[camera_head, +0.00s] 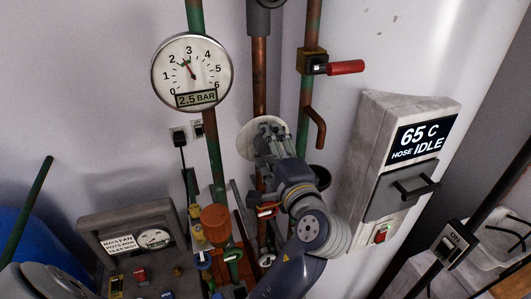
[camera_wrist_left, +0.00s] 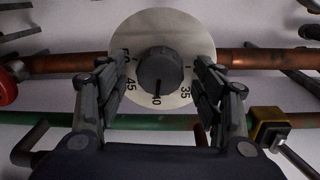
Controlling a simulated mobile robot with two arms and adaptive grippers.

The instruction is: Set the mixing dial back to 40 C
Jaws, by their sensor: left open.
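The mixing dial is a pale round plate (camera_wrist_left: 146,28) with a dark knob (camera_wrist_left: 157,68) in its middle, on a copper pipe. In the head view the plate (camera_head: 245,143) is partly hidden behind my left gripper (camera_head: 267,142). My right gripper is not in view.
A grey wall unit (camera_head: 380,145) has a display (camera_head: 421,138) reading "65 C, HOSE IDLE". A round gauge (camera_head: 191,72) reads 2.5 BAR. A red-handled valve (camera_head: 345,67) sits above right of the dial. Pipes run close beside my gripper.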

